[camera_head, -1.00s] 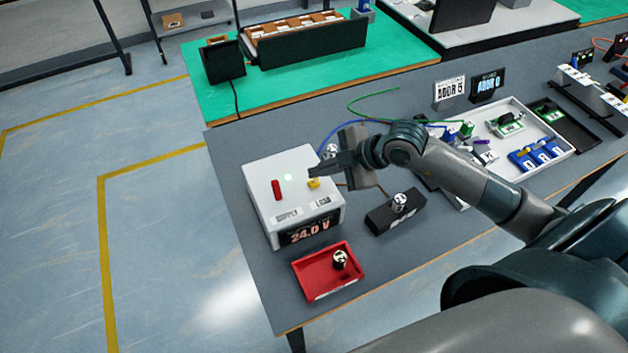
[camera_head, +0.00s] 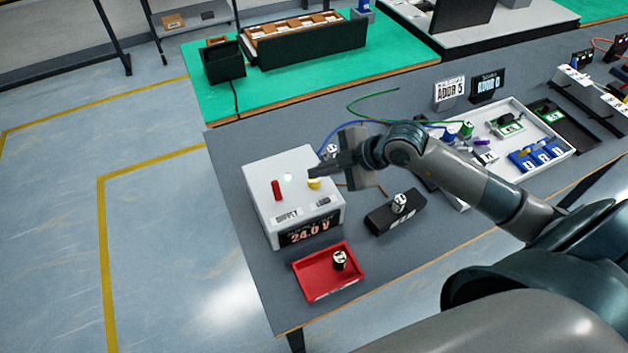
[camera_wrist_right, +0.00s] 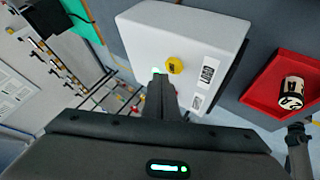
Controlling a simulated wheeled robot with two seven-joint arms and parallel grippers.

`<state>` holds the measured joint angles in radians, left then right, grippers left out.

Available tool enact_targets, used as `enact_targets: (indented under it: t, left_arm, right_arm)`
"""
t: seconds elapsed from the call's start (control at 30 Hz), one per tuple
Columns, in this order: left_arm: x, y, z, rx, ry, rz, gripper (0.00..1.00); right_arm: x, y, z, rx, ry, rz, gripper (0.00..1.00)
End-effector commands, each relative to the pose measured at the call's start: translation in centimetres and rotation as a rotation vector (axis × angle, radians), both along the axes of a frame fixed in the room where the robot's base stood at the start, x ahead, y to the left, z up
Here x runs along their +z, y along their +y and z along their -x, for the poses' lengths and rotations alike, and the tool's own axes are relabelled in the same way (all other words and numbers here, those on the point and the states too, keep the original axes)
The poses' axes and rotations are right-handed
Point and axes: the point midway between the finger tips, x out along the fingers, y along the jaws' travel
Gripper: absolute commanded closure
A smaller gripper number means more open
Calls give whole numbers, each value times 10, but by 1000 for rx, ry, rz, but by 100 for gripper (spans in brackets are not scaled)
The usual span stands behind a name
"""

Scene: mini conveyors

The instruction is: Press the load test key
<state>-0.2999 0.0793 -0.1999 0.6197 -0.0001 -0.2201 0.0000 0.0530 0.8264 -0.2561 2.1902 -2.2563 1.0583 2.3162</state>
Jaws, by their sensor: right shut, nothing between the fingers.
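The white supply box (camera_head: 262,172) stands on the grey table at the left, with a "24.0 V" display (camera_head: 310,232) on its front. On its top are a red lever (camera_head: 277,190), a lit green lamp (camera_head: 288,177) and a round yellow key (camera_head: 314,184). The yellow key also shows in the right wrist view (camera_wrist_right: 174,65). My right gripper (camera_head: 314,173) is shut and empty. Its fingertips are right by the yellow key; I cannot tell whether they touch it. In the right wrist view the shut fingers (camera_wrist_right: 160,78) end just beside the key. My left gripper is not in view.
A red tray (camera_head: 318,287) holding a black-and-white cylinder (camera_head: 340,260) lies in front of the box. A black block (camera_head: 383,219) with another cylinder (camera_head: 400,203) stands to its right. A white tray (camera_head: 568,145) of parts lies further right. Blue and green wires run behind my gripper.

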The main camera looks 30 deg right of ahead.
Motion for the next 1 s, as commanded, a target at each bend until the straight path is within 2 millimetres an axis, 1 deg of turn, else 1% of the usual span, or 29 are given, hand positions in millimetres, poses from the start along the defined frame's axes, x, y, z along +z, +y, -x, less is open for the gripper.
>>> enact_targets:
  t: [0.63,1.0]
  left_arm:
    - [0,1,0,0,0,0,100]
    - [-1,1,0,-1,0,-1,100]
  right_arm:
    - [0,0,0,0,0,0,100]
    - [-8,0,0,-1,0,-1,100]
